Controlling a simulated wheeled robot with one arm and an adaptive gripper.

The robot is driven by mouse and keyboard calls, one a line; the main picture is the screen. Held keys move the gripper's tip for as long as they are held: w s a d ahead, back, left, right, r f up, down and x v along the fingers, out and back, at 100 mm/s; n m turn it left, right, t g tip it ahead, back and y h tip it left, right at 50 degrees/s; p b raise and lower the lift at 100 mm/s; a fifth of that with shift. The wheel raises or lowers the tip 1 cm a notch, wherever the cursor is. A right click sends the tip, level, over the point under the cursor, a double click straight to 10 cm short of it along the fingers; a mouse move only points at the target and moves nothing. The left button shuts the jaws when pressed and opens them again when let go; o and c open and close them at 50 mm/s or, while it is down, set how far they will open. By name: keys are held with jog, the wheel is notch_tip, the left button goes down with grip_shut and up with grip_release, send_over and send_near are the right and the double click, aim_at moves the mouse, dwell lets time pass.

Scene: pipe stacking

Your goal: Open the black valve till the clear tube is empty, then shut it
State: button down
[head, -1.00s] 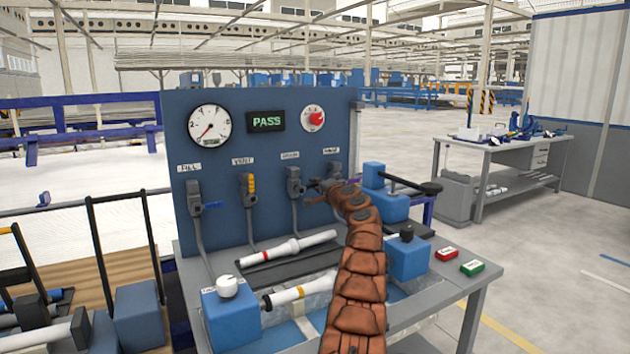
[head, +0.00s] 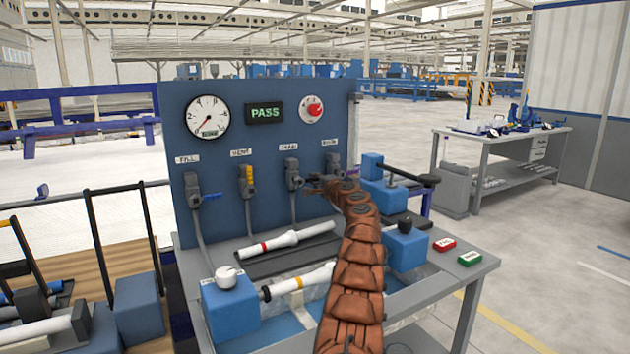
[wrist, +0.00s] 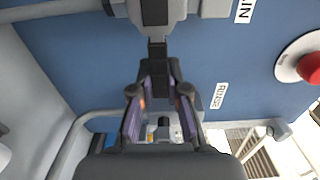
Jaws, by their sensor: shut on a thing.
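The drain valve (head: 293,176) has a grey body on the blue panel, below its label. In the wrist view its black lever (wrist: 157,50) points from the valve body toward the rinse valve, crosswise to the pipe below. My gripper (wrist: 158,72) is shut on the end of this lever. In the head view my gripper (head: 324,184) is small and partly hidden by my brown arm. I cannot make out the clear tube for certain. A see-through trough (head: 318,305) sits on the bench, partly behind my arm.
The fill valve (head: 193,192) has a blue lever and the vent valve (head: 247,181) a yellow one. The rinse valve (head: 333,164) is close beside my gripper. A gauge (head: 208,117), a PASS display (head: 265,113) and a red knob (head: 313,109) are above.

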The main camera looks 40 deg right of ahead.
jog(key=c, duration=1.1)
grip_release()
jog(key=shift+f, duration=0.1)
jog(key=shift+c, duration=0.2)
jog(key=shift+s+a, duration=0.2)
jog(key=shift+s, duration=0.4)
jog(key=shift+s+a, duration=0.15)
jog(key=shift+s, duration=0.45)
jog(key=s+a, duration=0.1)
jog(key=s, duration=0.8)
jog(key=shift+s+a, duration=0.2)
